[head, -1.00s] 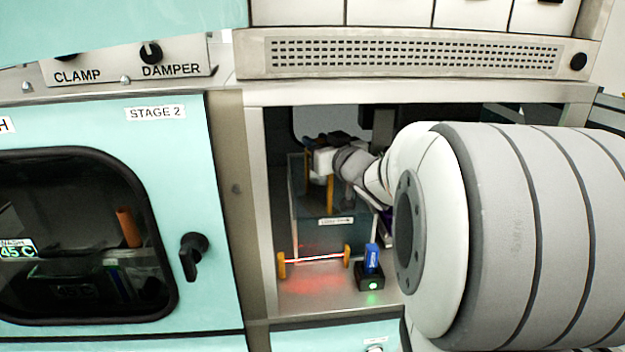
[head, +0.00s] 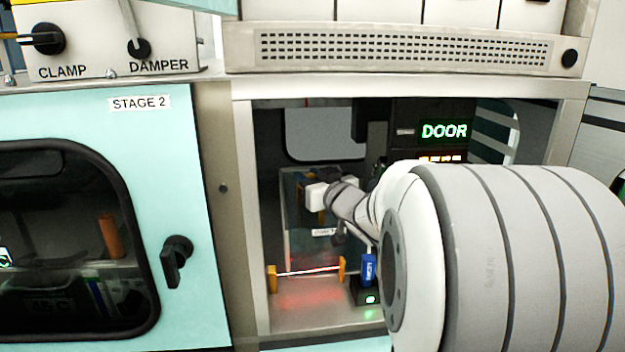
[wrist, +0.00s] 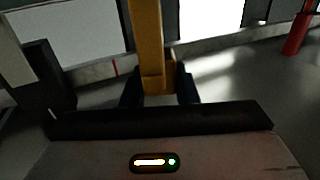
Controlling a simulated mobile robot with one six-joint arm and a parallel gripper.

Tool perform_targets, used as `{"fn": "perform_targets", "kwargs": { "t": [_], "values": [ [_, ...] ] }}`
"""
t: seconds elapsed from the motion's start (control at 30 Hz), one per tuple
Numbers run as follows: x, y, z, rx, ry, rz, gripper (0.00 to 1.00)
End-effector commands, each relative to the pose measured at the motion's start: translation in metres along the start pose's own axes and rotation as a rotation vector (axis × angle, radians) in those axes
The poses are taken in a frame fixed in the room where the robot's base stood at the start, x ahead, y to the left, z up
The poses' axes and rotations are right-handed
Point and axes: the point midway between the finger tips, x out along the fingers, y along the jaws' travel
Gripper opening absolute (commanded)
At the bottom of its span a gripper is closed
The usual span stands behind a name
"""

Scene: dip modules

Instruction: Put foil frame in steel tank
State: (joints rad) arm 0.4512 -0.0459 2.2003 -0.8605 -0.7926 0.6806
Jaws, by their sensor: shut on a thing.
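My gripper (wrist: 160,92) is shut on an orange-yellow bar, seen between its dark fingers in the wrist view. I take this bar to be part of the foil frame (wrist: 148,45). In the head view my gripper (head: 314,192) is small and far inside the bay, with a bit of orange beside it. It is at the upper part of a grey, box-like tank with a white label (head: 322,232), which I take to be the steel tank. The arm partly covers the tank, and I cannot tell how far inside it the frame is.
Two orange posts (head: 272,279) with a glowing red-white line between them stand in front of the tank. A blue block on a black base (head: 368,290) with a green light is to their right. The bay's metal frame (head: 245,210) borders the opening on the left.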

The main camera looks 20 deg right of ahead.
Motion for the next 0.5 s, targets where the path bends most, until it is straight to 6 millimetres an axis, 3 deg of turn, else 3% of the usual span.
{"fn": "perform_targets", "kwargs": {
  "t": [0.43,0.47,0.5],
  "values": [
    [-0.0003,0.0008,0.0111,0.000,0.000,0.002,0.00],
    [-0.0003,0.0009,0.0116,0.001,-0.001,0.002,0.28],
    [-0.0003,0.0009,0.0115,0.000,-0.001,0.002,0.32]
  ]
}}
